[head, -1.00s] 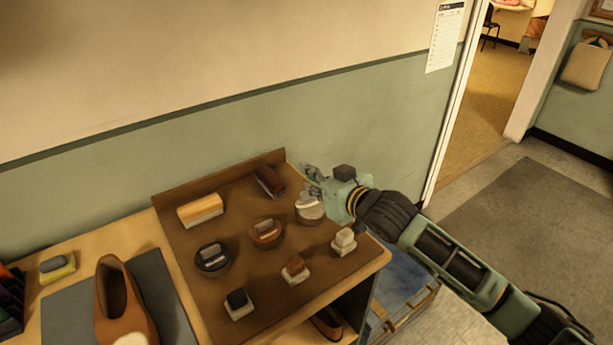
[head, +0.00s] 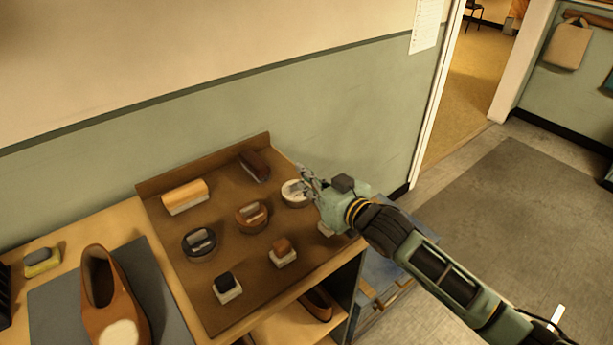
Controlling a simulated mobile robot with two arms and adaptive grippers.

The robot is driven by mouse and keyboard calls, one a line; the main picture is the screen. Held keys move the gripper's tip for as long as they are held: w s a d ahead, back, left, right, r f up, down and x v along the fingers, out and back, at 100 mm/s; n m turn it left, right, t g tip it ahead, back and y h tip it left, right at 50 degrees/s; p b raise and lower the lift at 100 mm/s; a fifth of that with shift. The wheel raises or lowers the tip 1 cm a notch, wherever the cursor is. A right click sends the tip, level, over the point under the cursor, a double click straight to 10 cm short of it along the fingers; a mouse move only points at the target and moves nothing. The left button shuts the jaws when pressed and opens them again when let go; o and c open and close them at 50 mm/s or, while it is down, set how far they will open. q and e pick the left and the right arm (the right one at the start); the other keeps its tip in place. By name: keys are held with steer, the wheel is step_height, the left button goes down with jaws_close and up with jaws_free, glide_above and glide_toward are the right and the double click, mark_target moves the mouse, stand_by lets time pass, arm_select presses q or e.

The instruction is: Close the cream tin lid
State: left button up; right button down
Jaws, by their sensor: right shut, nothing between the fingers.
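The cream tin (head: 293,195) is a round tin with a pale top. It sits near the right edge of the brown tray (head: 207,272), at the end of a diagonal row of tins. My right gripper (head: 306,183) comes in from the right. Its fingers are shut and empty, at the tin's right side and partly in front of it. I cannot tell whether they touch the tin, or how its lid lies, as the fingers hide part of it. My left gripper is not in view.
A brown tin (head: 252,218) and a black tin (head: 199,243) continue the row. Brushes (head: 185,196) lie behind, small block daubers (head: 282,253) in front; one is mostly hidden by my right gripper. A brown shoe (head: 108,290) stands on a grey mat at left.

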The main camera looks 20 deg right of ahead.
stand_by(0.4)
steer(key=shift+s, duration=0.2)
steer(key=v, duration=1.1)
steer(key=shift+s+d, duration=0.2)
steer(key=shift+s, duration=0.05)
